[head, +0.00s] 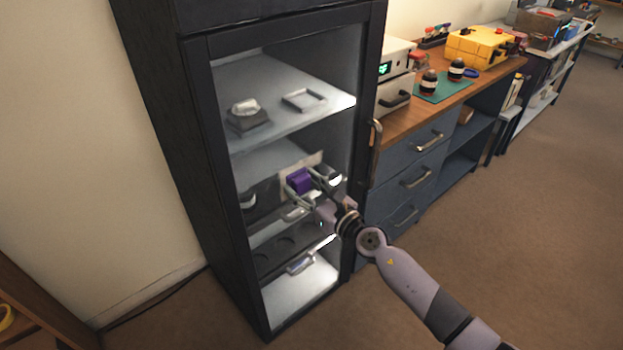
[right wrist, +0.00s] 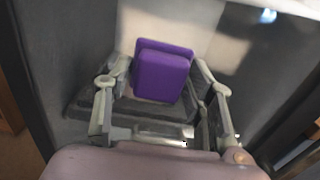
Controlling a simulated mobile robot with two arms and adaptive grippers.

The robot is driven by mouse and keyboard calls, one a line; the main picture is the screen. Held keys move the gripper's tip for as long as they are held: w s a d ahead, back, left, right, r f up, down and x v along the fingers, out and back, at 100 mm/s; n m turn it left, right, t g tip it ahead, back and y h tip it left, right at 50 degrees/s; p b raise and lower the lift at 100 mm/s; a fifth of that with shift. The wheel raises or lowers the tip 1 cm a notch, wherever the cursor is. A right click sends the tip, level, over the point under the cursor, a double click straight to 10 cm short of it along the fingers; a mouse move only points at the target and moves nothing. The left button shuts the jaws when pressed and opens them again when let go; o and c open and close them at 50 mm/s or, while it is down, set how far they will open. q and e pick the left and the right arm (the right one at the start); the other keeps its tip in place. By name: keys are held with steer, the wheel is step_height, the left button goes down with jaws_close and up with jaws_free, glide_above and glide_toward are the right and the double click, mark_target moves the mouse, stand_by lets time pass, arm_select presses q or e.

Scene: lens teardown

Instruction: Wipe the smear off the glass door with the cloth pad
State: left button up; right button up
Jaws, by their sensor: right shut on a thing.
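The glass door (head: 200,80) of the tall dark cabinet is closed, with its handle (head: 376,150) on the right. A pale beige smear (head: 315,159) shows on the glass at mid height; it also shows in the right wrist view (right wrist: 210,40) behind and above the pad. My right gripper (head: 304,182) is shut on the purple cloth pad (head: 298,180), with a finger on each side, and holds it in front of the smear's lower part. The pad also shows in the right wrist view (right wrist: 162,78). I cannot tell whether it touches the glass. My left gripper is out of view.
Behind the glass are lit shelves with a small grey tray (head: 304,100) and other items. A blue drawer unit (head: 400,195) with a wooden top stands right of the cabinet, carrying a yellow case (head: 478,46). The brown floor (head: 500,220) in front is clear.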

mark_target(323, 160)
steer(key=shift+s+a+r+p, duration=0.1)
steer(key=shift+s+a+p, duration=0.2)
steer(key=shift+s+a, duration=0.35)
steer(key=a+p, duration=0.1)
steer(key=s+a, duration=0.1)
steer(key=shift+s+a+p, duration=0.3)
steer(key=shift+a+p, duration=0.1)
steer(key=shift+w+r+p, duration=0.1)
steer(key=shift+r+p, duration=0.7)
steer(key=shift+r, duration=0.05)
steer(key=shift+w+d+f+b, duration=0.1)
steer(key=shift+w+d+b, duration=0.2)
steer(key=shift+d+b, duration=0.2)
steer(key=shift+w+d+b, duration=0.5)
steer(key=shift+w+d, duration=0.25)
steer(key=shift+d, duration=0.35)
steer(key=shift+w+d+f+b, duration=0.15)
steer(key=shift+w+d+b, duration=0.35)
steer(key=shift+d+b, duration=0.15)
steer(key=w+d+b, duration=0.1)
steer(key=d, duration=0.1)
steer(key=w+d+b, duration=0.2)
steer(key=shift+w+d+b, duration=0.65)
steer(key=shift+d+b, duration=0.25)
steer(key=shift+d, duration=0.1)
steer(key=shift+w+d, duration=0.2)
steer(key=shift+d, duration=0.05)
steer(key=shift+w+d+b, duration=0.1)
steer(key=shift+d+b, duration=0.1)
steer(key=shift+b, duration=0.1)
